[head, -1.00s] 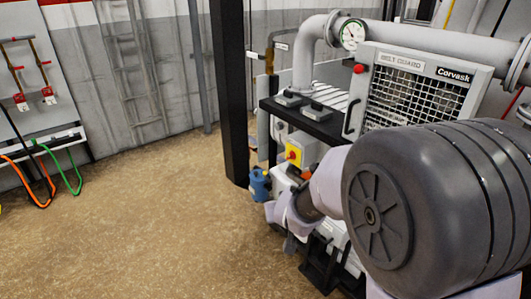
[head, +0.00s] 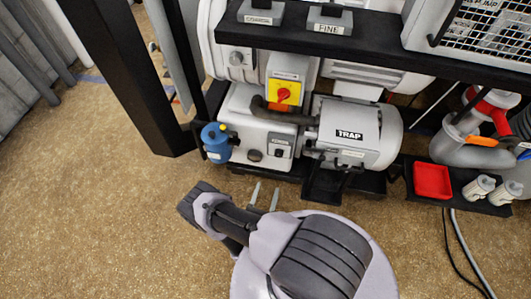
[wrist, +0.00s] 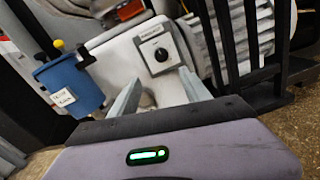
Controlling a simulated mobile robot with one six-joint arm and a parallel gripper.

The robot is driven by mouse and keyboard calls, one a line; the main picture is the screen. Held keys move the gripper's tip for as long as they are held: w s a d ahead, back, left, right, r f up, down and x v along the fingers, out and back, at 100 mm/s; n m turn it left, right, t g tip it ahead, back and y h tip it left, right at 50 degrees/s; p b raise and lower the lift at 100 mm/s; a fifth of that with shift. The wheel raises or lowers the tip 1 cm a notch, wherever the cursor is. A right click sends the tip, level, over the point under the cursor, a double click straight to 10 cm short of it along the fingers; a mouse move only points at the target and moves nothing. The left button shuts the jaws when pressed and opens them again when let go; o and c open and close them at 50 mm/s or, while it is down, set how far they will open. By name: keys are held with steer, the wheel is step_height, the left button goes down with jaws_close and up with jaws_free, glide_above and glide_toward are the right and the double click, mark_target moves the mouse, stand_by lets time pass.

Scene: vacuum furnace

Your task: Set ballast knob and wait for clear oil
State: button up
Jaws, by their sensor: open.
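A black knob with a light pointer sits on a square grey plate on the pump's white housing. In the head view the knob (head: 279,152) is at the centre, and in the wrist view the knob (wrist: 160,55) faces me. A small label above its plate is too small to read. A dark oval, possibly a sight glass (head: 254,155), is left of the knob in the head view. My gripper (head: 265,194) is open and empty in front of the pump. In the wrist view my open gripper (wrist: 162,82) has its fingers pointing toward the knob plate, with no clear contact.
A blue canister (head: 216,142) with a yellow top stands left of the housing. A yellow-and-red switch (head: 284,92) is above the knob. The TRAP cylinder (head: 355,134) is to the right. A black post (head: 130,80) stands left. A red tray (head: 432,180) is farther right.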

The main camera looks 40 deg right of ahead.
mark_target(278, 156)
steer(key=b+x, duration=0.3)
steer(key=x, duration=1.2)
steer(key=shift+s+d+f, duration=0.1)
steer(key=shift+s, duration=0.05)
steer(key=shift+w+d, duration=0.3)
jaws_close()
